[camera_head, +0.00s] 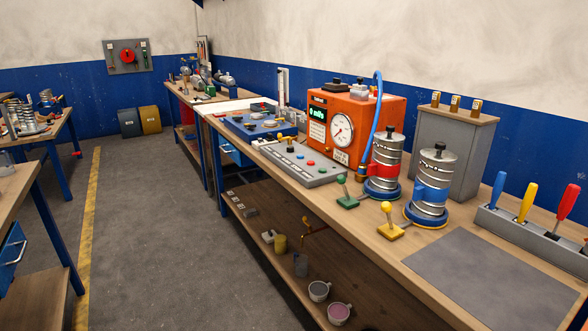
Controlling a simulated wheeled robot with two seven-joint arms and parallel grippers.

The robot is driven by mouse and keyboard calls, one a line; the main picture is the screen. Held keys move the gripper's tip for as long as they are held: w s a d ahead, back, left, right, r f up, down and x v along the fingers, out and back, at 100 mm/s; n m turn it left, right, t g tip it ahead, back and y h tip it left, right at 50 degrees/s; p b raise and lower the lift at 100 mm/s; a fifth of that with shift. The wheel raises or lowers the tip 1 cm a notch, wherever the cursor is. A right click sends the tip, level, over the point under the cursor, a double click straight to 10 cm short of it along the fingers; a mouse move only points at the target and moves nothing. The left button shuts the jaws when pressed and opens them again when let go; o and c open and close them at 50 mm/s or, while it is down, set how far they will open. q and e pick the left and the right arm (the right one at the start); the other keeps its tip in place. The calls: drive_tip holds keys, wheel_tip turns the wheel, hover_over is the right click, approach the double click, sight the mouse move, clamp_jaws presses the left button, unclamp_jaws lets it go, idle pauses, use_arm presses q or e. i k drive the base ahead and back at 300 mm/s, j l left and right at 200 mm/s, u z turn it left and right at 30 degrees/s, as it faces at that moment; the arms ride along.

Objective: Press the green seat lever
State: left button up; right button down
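The green seat lever (346,202) stands on the wooden workbench (398,262), near its front edge. It has a green base and a green ball on a short stem that leans a little to the left. A similar yellow lever (389,231) stands nearer to me, to its right. Behind the levers stand two ribbed metal duct pieces on round blue bases, one with a red band (384,170) and one with a blue band (430,191). Neither of my grippers shows in the head view.
An orange gauge box (375,107) with a blue hose and a grey button panel (300,164) stand farther back. A grey mat (490,282) lies bare nearby. A rack (530,234) holds several colored-handled tools. The floor aisle (150,235) at left is clear.

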sight(341, 179)
drive_tip(key=i+j, duration=0.25)
drive_tip(key=i+j+u, duration=0.1)
drive_tip(key=i, duration=0.35)
drive_tip(key=i+j, duration=0.3)
drive_tip(key=i+u, duration=0.05)
drive_tip(key=i, duration=0.05)
